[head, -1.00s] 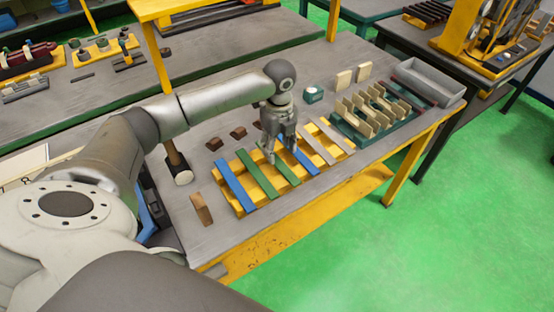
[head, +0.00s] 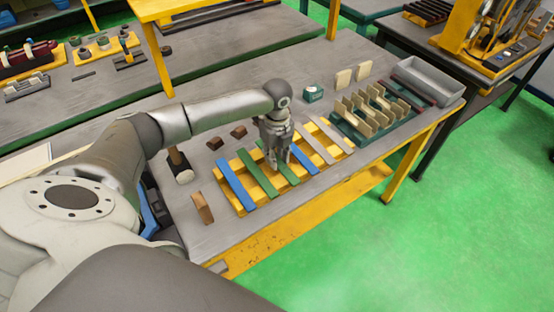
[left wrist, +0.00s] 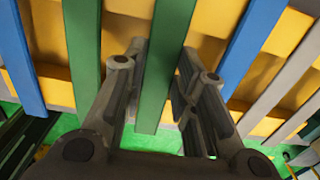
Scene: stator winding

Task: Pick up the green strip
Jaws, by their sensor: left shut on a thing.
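My left gripper (head: 277,164) is low over the yellow rack (head: 325,160), shut on the right-hand one of two green strips (head: 291,177). In the left wrist view this green strip (left wrist: 164,60) runs between the two fingers (left wrist: 163,72). The strip still lies across the rack, with no clear gap beneath it. The other green strip (head: 258,177) lies to its left, untouched; it also shows in the left wrist view (left wrist: 83,50). My right gripper is not in view.
Blue strips (head: 236,186) (head: 305,161) lie on both outer sides of the green pair. Grey strips (head: 318,143) lie further right. A dark green holder (head: 347,127) with beige pieces stands behind them. A hammer (head: 181,168) and a small brown block (head: 202,207) are at left.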

